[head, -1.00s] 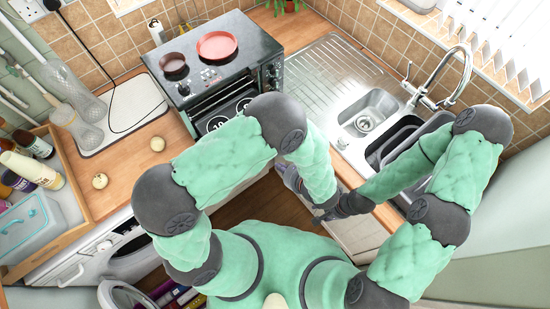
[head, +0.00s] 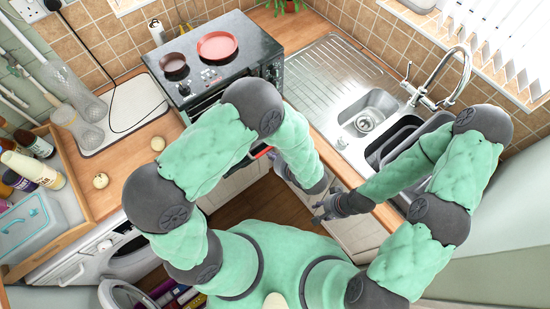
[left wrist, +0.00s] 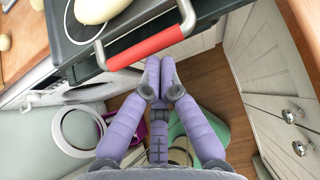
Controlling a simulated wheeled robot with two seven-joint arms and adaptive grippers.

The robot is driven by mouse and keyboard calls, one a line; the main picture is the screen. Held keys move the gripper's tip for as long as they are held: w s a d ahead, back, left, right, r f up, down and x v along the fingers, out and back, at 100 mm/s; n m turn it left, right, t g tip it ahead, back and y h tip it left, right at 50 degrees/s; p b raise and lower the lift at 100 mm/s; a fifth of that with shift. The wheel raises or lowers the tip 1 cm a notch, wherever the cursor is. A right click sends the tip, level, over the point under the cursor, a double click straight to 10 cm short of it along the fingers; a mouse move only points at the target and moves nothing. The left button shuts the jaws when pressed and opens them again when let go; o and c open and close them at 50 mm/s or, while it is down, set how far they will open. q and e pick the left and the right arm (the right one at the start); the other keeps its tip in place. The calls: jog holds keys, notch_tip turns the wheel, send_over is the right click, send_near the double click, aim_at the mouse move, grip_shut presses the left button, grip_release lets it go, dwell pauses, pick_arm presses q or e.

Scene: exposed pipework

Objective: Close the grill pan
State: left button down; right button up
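The grill pan (left wrist: 125,18) is dark and sits at the top of the left wrist view, sticking out from the cooker. A pale rounded item lies on it. Its red handle (left wrist: 146,47) is on a metal bracket; a bit of the red also shows in the head view (head: 260,152). My left gripper (left wrist: 158,68) has its purple fingertips drawn together just below the handle, apparently empty. In the head view this gripper (head: 284,167) is partly hidden by my left arm. My right gripper (head: 319,212) is away from the pan, its fingers looking spread and empty.
The black cooker (head: 252,48) carries two reddish pans on top. The sink (head: 368,112) and steel drainer are to its right. Wooden worktop and a tray (head: 85,195) with bottles are at left. An open round washer door (left wrist: 78,131) is low at left. Cupboard fronts (left wrist: 270,70) stand at right.

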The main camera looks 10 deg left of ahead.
pick_arm(q)
jog(key=w+a+b, duration=0.2)
jog(key=w+a, duration=0.2)
jog(key=a, duration=0.1)
jog(key=w+a+b, duration=0.2)
jog(key=w+a, duration=0.3)
jog(key=a, duration=0.1)
jog(key=w+a+b, duration=0.3)
jog(key=w+a, duration=0.1)
jog(key=a, duration=0.2)
jog(key=shift+w+a, duration=0.25)
jog(key=shift+w, duration=0.05)
jog(key=shift+w+a, duration=0.5)
jog(key=shift+a, duration=0.05)
pick_arm(e)
notch_tip(320, 180, down, 8)
jog(key=shift+r, duration=0.2)
